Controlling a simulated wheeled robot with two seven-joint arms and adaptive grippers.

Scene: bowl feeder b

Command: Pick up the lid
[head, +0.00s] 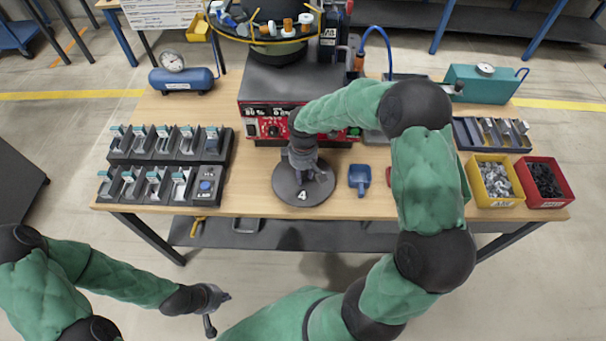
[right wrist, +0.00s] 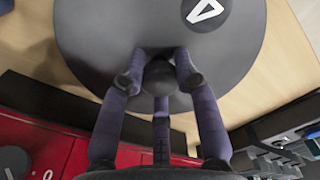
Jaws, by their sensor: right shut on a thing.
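The lid (head: 290,198) is a dark grey disc marked with a white 4, in front of the red machine near the table's front edge. It fills much of the right wrist view (right wrist: 100,40), where its round knob (right wrist: 158,76) shows. My right gripper (head: 304,172) comes down from above and is shut on the knob, its fingers around it in the wrist view (right wrist: 160,78). I cannot tell whether the lid touches the table or hangs just above it. My left gripper (head: 218,310) is open and empty, low in front of the table.
The red feeder machine (head: 262,84) with its bowl stands behind the lid. Black racks (head: 150,149) are to the left. A blue scoop (head: 360,178) lies just right of the lid. Yellow (head: 496,203) and red (head: 545,203) part bins stand at the right. My right arm covers the right middle.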

